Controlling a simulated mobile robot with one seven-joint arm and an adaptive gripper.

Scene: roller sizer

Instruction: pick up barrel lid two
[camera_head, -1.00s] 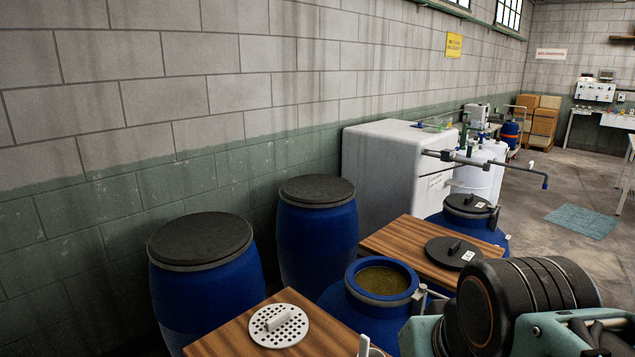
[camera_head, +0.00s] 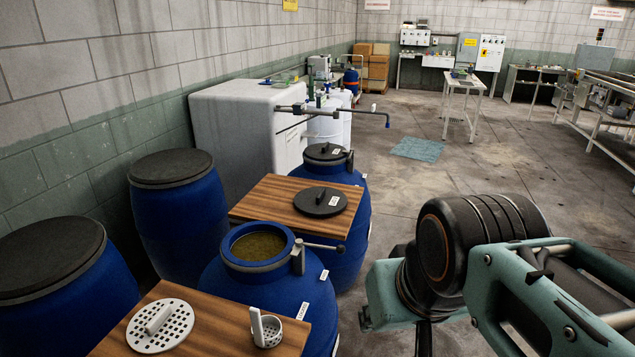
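A black round lid (camera_head: 318,203) with a raised handle and a small white label lies flat on a wooden board. A second black lid (camera_head: 326,153), also labelled, sits on the far blue barrel. The labels are too small to read, so I cannot tell which lid is number two. The nearer blue barrel (camera_head: 262,305) is open and holds a brownish liquid. My arm's teal and black links fill the lower right, apart from the lids. My gripper itself does not show.
A front wooden board (camera_head: 215,335) carries a white perforated disc (camera_head: 160,325) and a small white strainer cup (camera_head: 290,331). Closed blue barrels (camera_head: 180,218) stand along the wall, before a white cabinet (camera_head: 235,130). Open floor (camera_head: 490,185) lies to the right.

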